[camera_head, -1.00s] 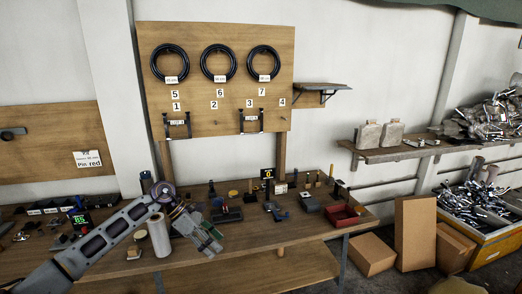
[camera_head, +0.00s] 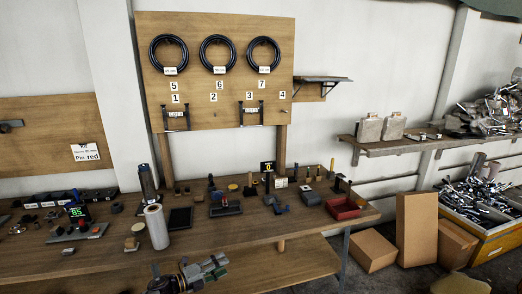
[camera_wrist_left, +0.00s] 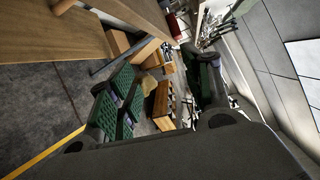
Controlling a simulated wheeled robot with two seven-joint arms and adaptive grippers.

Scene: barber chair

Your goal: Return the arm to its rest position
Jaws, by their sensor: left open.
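My left gripper (camera_head: 214,268) shows at the bottom of the head view, low in front of the workbench (camera_head: 282,226) and its lower shelf. Its fingers point right. In the left wrist view the two green-padded fingers (camera_wrist_left: 165,92) stand wide apart with nothing between them. Past them show the floor, cardboard boxes and the bench edge. Most of my left arm is out of the head view. My right gripper is not in view.
The bench holds a white roll (camera_head: 156,227), a dark cylinder (camera_head: 147,182), a red bin (camera_head: 342,208) and several small tools. Cardboard boxes (camera_head: 416,228) and a yellow crate (camera_head: 497,250) of metal parts stand at the right. A pegboard (camera_head: 213,110) with black coils stands behind.

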